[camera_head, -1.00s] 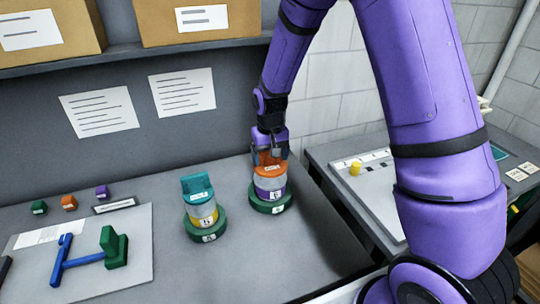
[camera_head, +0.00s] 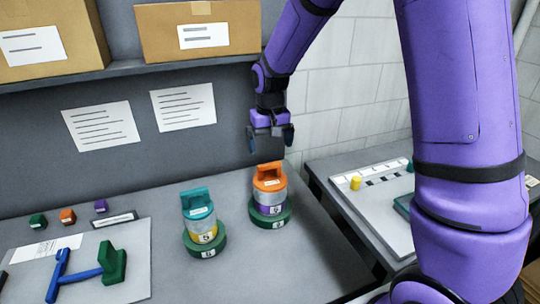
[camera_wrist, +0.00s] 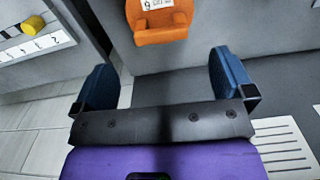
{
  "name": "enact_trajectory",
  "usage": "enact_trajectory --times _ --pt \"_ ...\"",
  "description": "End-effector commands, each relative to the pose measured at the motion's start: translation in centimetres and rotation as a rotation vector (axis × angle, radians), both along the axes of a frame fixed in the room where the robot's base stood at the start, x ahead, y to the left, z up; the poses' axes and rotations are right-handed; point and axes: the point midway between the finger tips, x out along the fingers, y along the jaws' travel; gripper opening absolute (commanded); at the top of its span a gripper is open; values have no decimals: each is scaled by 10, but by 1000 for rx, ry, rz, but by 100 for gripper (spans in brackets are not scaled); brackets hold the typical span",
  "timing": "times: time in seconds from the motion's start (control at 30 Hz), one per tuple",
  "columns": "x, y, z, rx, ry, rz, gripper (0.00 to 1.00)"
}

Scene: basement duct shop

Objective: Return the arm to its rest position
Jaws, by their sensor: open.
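My purple arm comes down from the top right in the head view. My gripper (camera_head: 270,138) is open and empty, above the orange-topped canister (camera_head: 270,188) and apart from it. The canister has an orange handled cap, a pale middle and a purple band, and stands upright on a green round base (camera_head: 270,217). In the wrist view both blue fingers of my gripper (camera_wrist: 164,85) are spread, and the orange cap (camera_wrist: 160,22) shows beyond them at the top.
A teal-topped canister (camera_head: 200,216) stands on another green base to the left. A shelf with cardboard boxes (camera_head: 197,30) is above the bench. Blue and green parts (camera_head: 62,275) lie at the left. A side table with a white board (camera_head: 372,212) is at the right.

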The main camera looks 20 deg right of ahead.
Motion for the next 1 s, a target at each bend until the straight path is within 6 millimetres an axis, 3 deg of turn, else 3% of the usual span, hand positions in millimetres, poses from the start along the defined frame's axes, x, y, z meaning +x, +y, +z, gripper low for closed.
enact_trajectory --times 0.63,0.77,1.0 --pt "-3 -1 16 2 -7 0 100" --pt "-16 -8 38 10 -34 1 100" --pt "-64 -25 100 27 -121 7 100"
